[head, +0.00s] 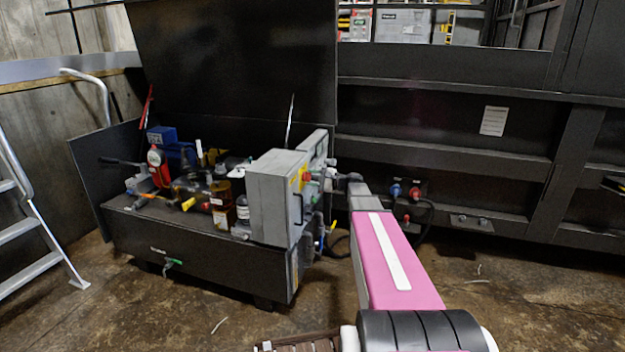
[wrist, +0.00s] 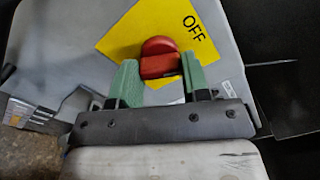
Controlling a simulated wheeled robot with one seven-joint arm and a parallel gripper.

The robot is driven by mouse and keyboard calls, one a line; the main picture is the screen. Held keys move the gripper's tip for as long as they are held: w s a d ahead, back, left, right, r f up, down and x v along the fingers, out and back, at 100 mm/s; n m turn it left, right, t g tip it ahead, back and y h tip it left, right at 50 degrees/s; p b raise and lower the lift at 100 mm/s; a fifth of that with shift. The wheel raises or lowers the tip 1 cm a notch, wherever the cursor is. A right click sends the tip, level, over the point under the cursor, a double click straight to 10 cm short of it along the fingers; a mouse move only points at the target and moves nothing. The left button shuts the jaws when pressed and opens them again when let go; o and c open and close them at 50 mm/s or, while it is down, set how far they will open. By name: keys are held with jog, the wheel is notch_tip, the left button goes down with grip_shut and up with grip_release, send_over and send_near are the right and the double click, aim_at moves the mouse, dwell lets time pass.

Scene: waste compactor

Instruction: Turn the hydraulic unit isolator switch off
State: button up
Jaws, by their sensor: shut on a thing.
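The isolator switch is a red rotary knob (wrist: 160,57) on a yellow plate (wrist: 128,38) marked OFF, in the wrist view. The OFF word is at the plate's right side, tilted in the picture. My gripper (wrist: 160,64) has its two green fingers on either side of the knob and is shut on it. In the head view the grey switch box (head: 272,203) stands at the right end of the hydraulic unit (head: 198,252). Which position the knob points to is unclear.
The open hydraulic unit holds bottles, valves and a blue part (head: 161,136). Its black lid (head: 235,60) stands raised. A dark compactor wall (head: 450,130) with sockets (head: 405,191) is at the right. A ladder (head: 30,225) stands left. The floor in front is mostly clear.

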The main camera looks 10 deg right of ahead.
jog(key=n, duration=0.5)
jog(key=shift+s+n, duration=0.1)
jog(key=shift+n, duration=0.3)
dwell(0.4)
jog(key=o, duration=0.9)
jog(key=v, duration=1.1)
jog(key=s+a+f+n+g+h, duration=0.1)
jog(key=s+a+f+g+h, duration=0.25)
jog(key=s+a+f, duration=0.45)
jog(key=s+a+f+n+g+h, duration=0.1)
jog(key=s+a+f+h, duration=0.1)
jog(key=s, duration=0.4)
jog(key=s+a+f+n+g+h, duration=0.2)
jog(key=s+f+h, duration=0.3)
jog(key=s+h, duration=0.1)
jog(key=s+a+f+n+g+h, duration=0.1)
jog(key=s+f+g+h, duration=0.1)
jog(key=s+f+h, duration=0.2)
jog(key=shift+s+a+f+n+g, duration=0.1)
jog(key=shift+s+a+n+g, duration=0.1)
jog(key=shift+s, duration=0.4)
jog(key=shift+s+a+n+g, duration=0.1)
jog(key=shift+s+a+n, duration=0.1)
jog(key=shift+s, duration=0.4)
